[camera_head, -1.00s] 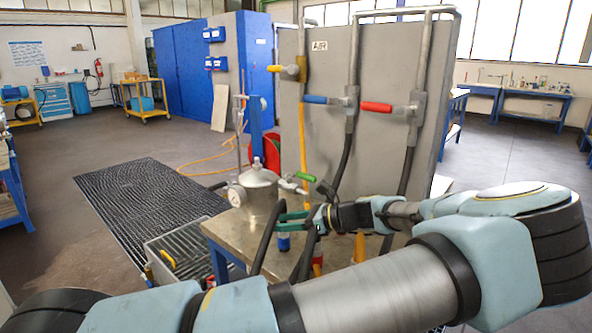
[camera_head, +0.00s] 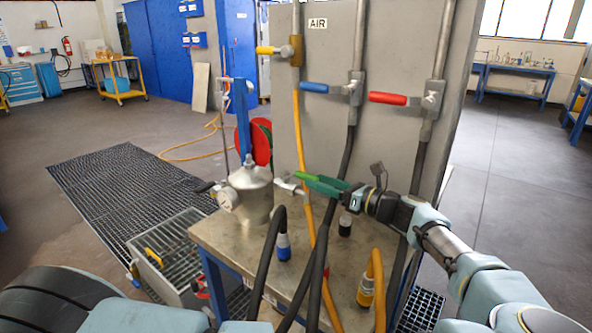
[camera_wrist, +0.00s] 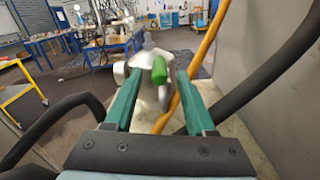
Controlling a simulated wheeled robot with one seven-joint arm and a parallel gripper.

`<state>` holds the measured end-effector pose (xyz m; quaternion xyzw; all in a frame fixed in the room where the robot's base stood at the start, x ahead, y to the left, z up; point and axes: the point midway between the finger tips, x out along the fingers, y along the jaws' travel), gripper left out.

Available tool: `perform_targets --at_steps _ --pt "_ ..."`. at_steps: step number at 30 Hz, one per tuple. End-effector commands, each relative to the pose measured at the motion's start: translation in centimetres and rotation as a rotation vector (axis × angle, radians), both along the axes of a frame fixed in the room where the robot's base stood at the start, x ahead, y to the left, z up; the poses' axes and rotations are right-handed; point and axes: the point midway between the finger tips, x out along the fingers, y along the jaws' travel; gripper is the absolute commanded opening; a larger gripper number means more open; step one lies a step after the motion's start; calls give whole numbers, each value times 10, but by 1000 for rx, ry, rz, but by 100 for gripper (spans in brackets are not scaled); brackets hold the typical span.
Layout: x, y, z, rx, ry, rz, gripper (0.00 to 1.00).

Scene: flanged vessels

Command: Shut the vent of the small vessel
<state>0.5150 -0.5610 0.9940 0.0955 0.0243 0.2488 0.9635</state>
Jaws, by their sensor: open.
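The small vessel (camera_head: 252,196) is a metal pot with a domed lid, standing on the steel-topped bench (camera_head: 222,240). A round gauge (camera_head: 228,200) sits on its left side. The vent, a small valve (camera_head: 289,187), sticks out from its right side. Its green lever grip (camera_wrist: 159,68) shows nearly end-on in the wrist view. My gripper (camera_head: 318,184) has green fingers and reaches in from the right at the vent. It is open, with one finger on each side of the grip and visible gaps. In the head view the fingers overlap the lever, partly hiding it.
Black hoses with a blue-collared end (camera_head: 283,247) and a dark end (camera_head: 345,225), and a yellow-collared hose end (camera_head: 366,290), stand on the bench. Behind is a grey panel (camera_head: 330,130) with yellow, blue and red valve levers. A grated tray (camera_head: 170,262) lies left.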

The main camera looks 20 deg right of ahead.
Motion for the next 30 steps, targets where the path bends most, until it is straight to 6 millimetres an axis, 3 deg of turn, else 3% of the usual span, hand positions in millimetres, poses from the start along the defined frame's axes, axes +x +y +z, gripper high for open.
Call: perform_targets --at_steps 6,12,24,30 --pt "38 22 4 2 -2 4 56" --pt "59 33 2 -1 -1 2 56" --pt "67 37 0 -1 0 0 56" --pt "67 37 0 -1 0 0 34"
